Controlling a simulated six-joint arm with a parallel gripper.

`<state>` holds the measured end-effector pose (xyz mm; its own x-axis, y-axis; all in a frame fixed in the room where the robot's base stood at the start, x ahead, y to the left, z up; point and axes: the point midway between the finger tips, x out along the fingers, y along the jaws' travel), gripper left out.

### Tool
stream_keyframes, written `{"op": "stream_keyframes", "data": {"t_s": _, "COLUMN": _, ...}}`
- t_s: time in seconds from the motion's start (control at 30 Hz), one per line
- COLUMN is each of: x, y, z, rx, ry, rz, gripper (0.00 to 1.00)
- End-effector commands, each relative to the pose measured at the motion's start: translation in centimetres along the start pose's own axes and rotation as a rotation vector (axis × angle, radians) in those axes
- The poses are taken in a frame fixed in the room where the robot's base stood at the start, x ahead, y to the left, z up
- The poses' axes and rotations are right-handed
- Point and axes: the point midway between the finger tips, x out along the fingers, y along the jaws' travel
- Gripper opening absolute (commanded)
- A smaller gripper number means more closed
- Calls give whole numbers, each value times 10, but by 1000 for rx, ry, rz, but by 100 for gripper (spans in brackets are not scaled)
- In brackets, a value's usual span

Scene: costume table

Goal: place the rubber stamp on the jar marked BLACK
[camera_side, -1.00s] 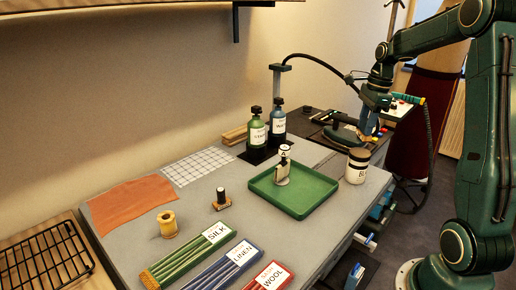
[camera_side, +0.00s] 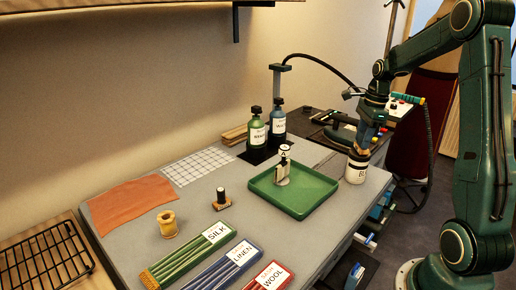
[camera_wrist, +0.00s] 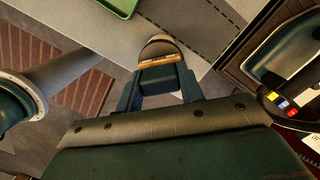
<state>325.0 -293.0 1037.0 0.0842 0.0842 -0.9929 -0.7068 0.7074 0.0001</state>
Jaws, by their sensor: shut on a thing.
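The white jar (camera_side: 356,172) stands at the right edge of the grey table, right of the green tray. Only the letters "BL" of its label show. My gripper (camera_side: 364,147) is directly over the jar, shut on a small wooden-edged thing that looks like the rubber stamp (camera_side: 361,154). In the wrist view, the stamp's wooden edge (camera_wrist: 148,69) shows between the fingers, with the round jar top (camera_wrist: 160,46) just beyond it. The stamp is at the jar's top; I cannot tell whether they touch. Fingers hide most of the stamp.
The green tray (camera_side: 316,204) holds an upright silver thing marked "A" (camera_side: 283,167). Two bottles (camera_side: 257,135) stand behind it. The table's right edge is near the jar.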

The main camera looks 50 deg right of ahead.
Motion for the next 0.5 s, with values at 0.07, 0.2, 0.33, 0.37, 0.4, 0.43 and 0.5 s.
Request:
{"op": "stream_keyframes", "data": {"t_s": 0.07, "x": 2, "y": 0, "z": 0, "rx": 0, "ry": 0, "rz": 1, "gripper": 12}}
{"op": "stream_keyframes", "data": {"t_s": 0.2, "x": 3, "y": 0, "z": 0, "rx": 0, "ry": 0, "rz": 0, "gripper": 49}}
{"op": "stream_keyframes", "data": {"t_s": 0.33, "x": 3, "y": 0, "z": 0, "rx": 0, "ry": 0, "rz": 0, "gripper": 59}}
{"op": "stream_keyframes", "data": {"t_s": 0.37, "x": 3, "y": 0, "z": 0, "rx": 0, "ry": 0, "rz": 0, "gripper": 59}}
{"op": "stream_keyframes", "data": {"t_s": 0.4, "x": 3, "y": 0, "z": 0, "rx": 0, "ry": 0, "rz": 0, "gripper": 59}}
{"op": "stream_keyframes", "data": {"t_s": 0.43, "x": 3, "y": 0, "z": 0, "rx": 0, "ry": 0, "rz": 0, "gripper": 59}}
{"op": "stream_keyframes", "data": {"t_s": 0.5, "x": 3, "y": 0, "z": 0, "rx": 0, "ry": 0, "rz": 0, "gripper": 59}}
